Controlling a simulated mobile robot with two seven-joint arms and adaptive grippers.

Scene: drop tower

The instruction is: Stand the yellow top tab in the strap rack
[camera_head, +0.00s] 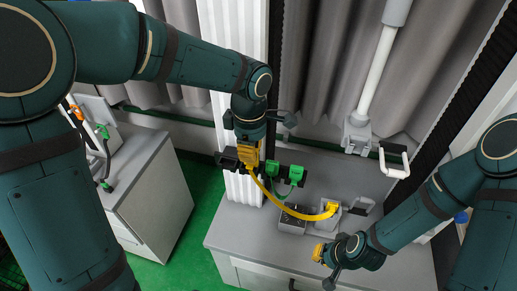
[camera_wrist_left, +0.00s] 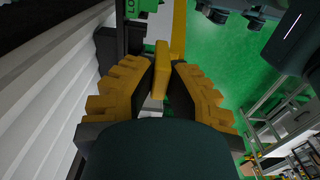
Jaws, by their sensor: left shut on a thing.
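My left gripper (camera_head: 247,158) is shut on the yellow top tab (camera_wrist_left: 161,68), which stands between its yellow fingers in the left wrist view. The gripper hides most of the tab in the head view. The tab is at the dark strap rack (camera_head: 228,159); I cannot tell whether it is seated. A yellow strap (camera_head: 285,204) hangs from it in a curve to a lower yellow end (camera_head: 331,209) at the grey blocks on the cabinet. My right gripper (camera_head: 320,254) is low over the cabinet's front right; its jaw opening is unclear.
A green tab (camera_head: 295,172) with a green strap stands in the rack just right of my left gripper. Grey blocks (camera_head: 292,220) sit on the cabinet top (camera_head: 236,225). A white handle (camera_head: 394,160) is at the right. Another cabinet (camera_head: 150,195) stands left across green floor.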

